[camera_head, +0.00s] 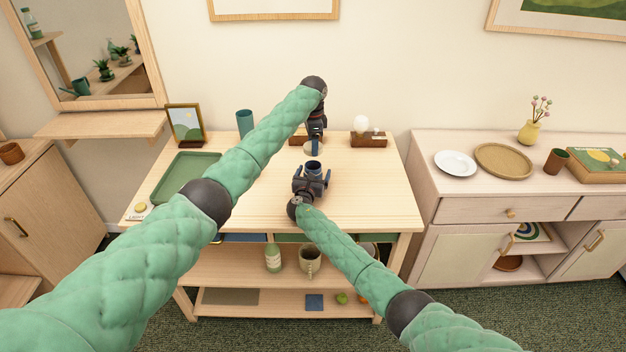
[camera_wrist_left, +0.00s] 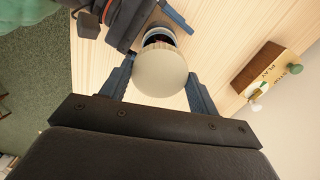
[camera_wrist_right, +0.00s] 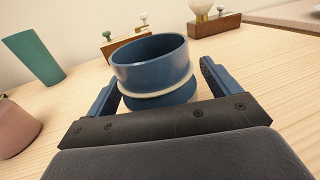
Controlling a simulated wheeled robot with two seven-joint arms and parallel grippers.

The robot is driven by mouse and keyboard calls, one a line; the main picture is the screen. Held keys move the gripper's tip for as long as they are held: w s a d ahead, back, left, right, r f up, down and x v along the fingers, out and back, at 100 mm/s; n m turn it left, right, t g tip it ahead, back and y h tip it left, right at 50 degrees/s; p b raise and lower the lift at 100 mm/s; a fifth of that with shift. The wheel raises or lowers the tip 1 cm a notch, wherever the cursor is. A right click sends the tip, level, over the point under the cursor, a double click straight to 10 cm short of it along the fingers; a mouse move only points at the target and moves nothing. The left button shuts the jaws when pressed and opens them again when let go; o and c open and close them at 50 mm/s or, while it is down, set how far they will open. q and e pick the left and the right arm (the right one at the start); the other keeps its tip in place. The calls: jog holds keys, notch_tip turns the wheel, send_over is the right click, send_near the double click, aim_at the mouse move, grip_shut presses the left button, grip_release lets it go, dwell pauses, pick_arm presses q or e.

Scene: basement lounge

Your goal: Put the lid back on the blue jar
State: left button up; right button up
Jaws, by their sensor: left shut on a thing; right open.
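The blue jar (camera_head: 313,167) stands upright and open on the wooden table, with a cream band around it in the right wrist view (camera_wrist_right: 150,72). My right gripper (camera_head: 311,180) is open, with one finger on each side of the jar; I cannot tell whether they touch it. My left gripper (camera_head: 315,143) is shut on the round beige lid (camera_wrist_left: 160,72). The lid (camera_head: 309,149) is held behind the jar in the head view, apart from it. In the left wrist view the lid partly hides the jar's mouth.
A green tray (camera_head: 165,178) and a picture frame (camera_head: 186,124) are on the table's left. A teal cup (camera_head: 244,123) and a wooden block with a white bulb (camera_head: 369,140) stand at the back. The table's right front is clear. A pink vessel (camera_wrist_right: 14,124) shows in the right wrist view.

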jog(key=c, duration=1.5)
pick_arm(q)
jog(key=shift+f, duration=2.45)
jog(key=shift+f, duration=0.1)
jog(key=shift+f, duration=0.75)
jog(key=shift+a+f, duration=0.1)
jog(key=shift+f, duration=0.45)
